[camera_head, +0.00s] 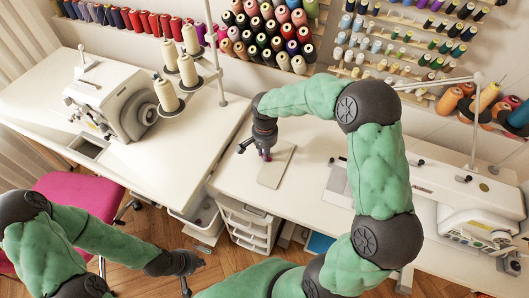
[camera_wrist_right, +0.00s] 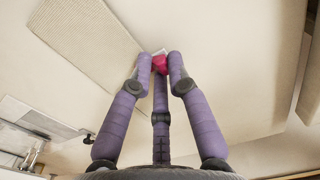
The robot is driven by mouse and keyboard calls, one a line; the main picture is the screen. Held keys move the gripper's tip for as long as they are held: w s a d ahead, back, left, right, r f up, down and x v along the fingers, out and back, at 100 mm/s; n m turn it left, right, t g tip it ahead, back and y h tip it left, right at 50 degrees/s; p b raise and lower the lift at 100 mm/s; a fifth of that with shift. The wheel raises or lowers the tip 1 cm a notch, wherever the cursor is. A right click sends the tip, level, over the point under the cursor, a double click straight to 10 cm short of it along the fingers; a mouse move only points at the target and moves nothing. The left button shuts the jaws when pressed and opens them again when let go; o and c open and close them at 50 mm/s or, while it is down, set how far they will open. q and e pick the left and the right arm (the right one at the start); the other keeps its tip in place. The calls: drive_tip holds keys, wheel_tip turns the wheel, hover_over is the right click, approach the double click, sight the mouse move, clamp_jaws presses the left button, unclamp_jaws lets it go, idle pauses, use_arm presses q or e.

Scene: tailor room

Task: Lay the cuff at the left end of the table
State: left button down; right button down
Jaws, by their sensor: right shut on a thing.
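My right gripper (camera_head: 265,153) is low over the table (camera_head: 228,172), beside a flat beige panel (camera_head: 276,166). In the right wrist view my right gripper (camera_wrist_right: 160,66) has its purple fingers closed together on a small magenta piece (camera_wrist_right: 160,63). This looks like the cuff, but the fingers hide most of its shape. The beige panel also shows in the right wrist view as a ribbed sheet (camera_wrist_right: 85,42), to the left of the fingertips. My left gripper (camera_head: 190,272) is low at the front, apart from the table, with its fingers spread and nothing seen between them.
A white sewing machine (camera_head: 125,98) and a thread stand with cones (camera_head: 187,70) are on the left table. Another machine (camera_head: 480,208) is at the right. Spool racks line the back wall. A pink chair (camera_head: 82,192) stands at the front left. Bare tabletop lies left of the panel.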

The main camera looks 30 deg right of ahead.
drive_tip(key=shift+f, duration=0.15)
drive_tip(key=c, duration=1.2)
unclamp_jaws()
wheel_tip(320, 180, up, 12)
drive_tip(key=p, duration=0.4)
drive_tip(key=shift+r, duration=0.2)
